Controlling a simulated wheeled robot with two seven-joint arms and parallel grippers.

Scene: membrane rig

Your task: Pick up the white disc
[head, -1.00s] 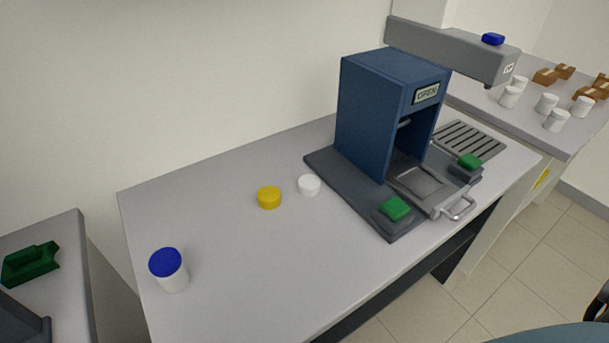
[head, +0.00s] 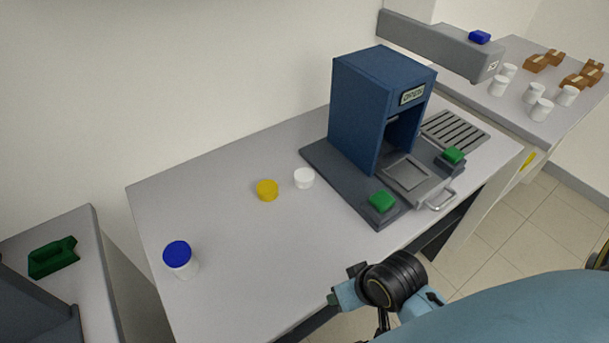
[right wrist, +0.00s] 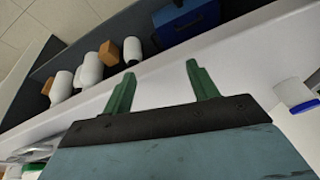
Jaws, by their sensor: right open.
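The white disc (head: 304,178) lies on the grey table in the head view, just right of a yellow disc (head: 266,190) and left of the blue press's dark base. Nothing touches it. My right gripper (head: 333,300) is at the table's front edge in the head view, below and well apart from the disc. In the right wrist view its two green fingers (right wrist: 160,72) are spread wide with nothing between them. The white disc cannot be made out in that view. My left gripper is not in view.
A blue press (head: 380,105) with green buttons (head: 382,201) and a front handle stands right of the disc. A blue-lidded white jar (head: 179,262) stands at the table's left. The table between jar and press is mostly clear. The right wrist view shows bottles on a dark shelf.

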